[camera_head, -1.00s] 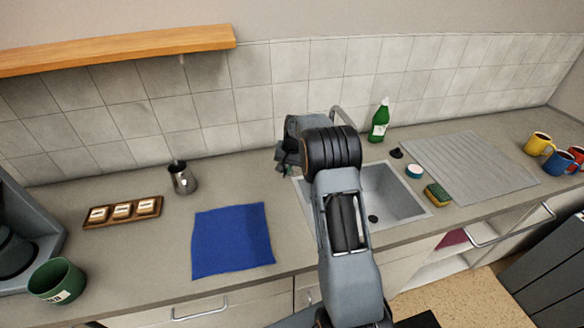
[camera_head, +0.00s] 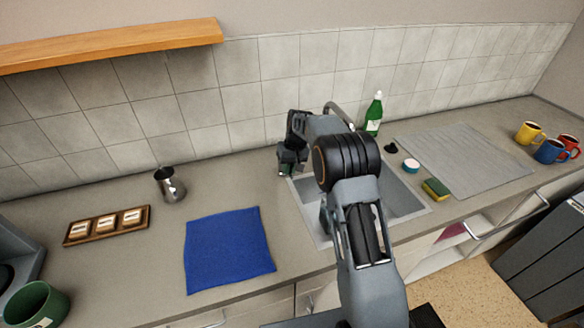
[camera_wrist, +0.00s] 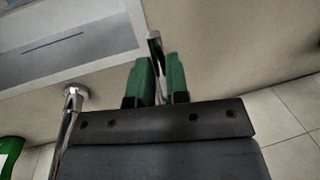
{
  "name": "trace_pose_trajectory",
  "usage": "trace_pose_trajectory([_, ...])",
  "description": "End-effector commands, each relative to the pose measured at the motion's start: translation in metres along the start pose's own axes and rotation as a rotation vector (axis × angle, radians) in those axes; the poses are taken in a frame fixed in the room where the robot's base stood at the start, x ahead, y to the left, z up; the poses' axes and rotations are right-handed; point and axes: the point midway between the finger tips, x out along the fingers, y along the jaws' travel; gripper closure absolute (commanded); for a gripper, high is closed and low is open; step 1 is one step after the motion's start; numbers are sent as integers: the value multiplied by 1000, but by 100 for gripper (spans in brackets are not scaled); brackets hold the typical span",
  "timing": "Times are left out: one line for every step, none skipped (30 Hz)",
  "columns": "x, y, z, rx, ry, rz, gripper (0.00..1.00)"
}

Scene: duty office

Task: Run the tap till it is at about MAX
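The chrome tap (camera_head: 338,110) stands behind the sink (camera_head: 409,205), partly hidden by my arm; its stem (camera_wrist: 68,122) shows in the wrist view. My gripper (camera_head: 291,164) is at the sink's back left corner. In the wrist view, a slim chrome rod (camera_wrist: 154,48), perhaps the tap's lever, lies between the green fingers of my gripper (camera_wrist: 160,80). The gap is narrow, and whether both fingers touch the rod is unclear. No running water is visible. A steel jug (camera_head: 170,187) stands on the counter at the left. No MAX mark is readable.
A blue cloth (camera_head: 228,250) and a wooden tray (camera_head: 107,228) lie left of the sink. A green bottle (camera_head: 373,115) stands behind it. A sponge (camera_head: 435,189), a grey mat (camera_head: 465,165) and several mugs are at the right. A shelf (camera_head: 110,45) hangs above.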

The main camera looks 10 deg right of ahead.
Motion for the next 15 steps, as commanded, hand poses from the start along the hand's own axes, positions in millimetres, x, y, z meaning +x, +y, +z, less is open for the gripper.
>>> trace_pose_trajectory([0, 0, 0, 1, 1, 0, 80])
trace_pose_trajectory([0, 0, 0, 2, 1, 0, 77])
trace_pose_trajectory([0, 1, 0, 3, 1, 0, 73])
trace_pose_trajectory([0, 1, 0, 4, 1, 0, 70])
trace_pose_trajectory([0, 1, 0, 4, 2, 0, 68])
trace_pose_trajectory([0, 1, 0, 5, 2, 0, 64])
trace_pose_trajectory([0, 2, 0, 5, 2, 0, 62])
trace_pose_trajectory([0, 2, 0, 6, 2, 0, 62])
trace_pose_trajectory([0, 2, 0, 6, 2, 0, 62])
trace_pose_trajectory([0, 2, 0, 6, 2, 0, 62])
trace_pose_trajectory([0, 2, 0, 7, 2, 0, 62])
trace_pose_trajectory([0, 2, 0, 7, 2, -1, 62])
trace_pose_trajectory([-1, 2, 0, 7, 2, -1, 62])
trace_pose_trajectory([-1, 2, 0, 7, 3, 0, 62])
trace_pose_trajectory([-2, 2, 0, 7, 3, 0, 62])
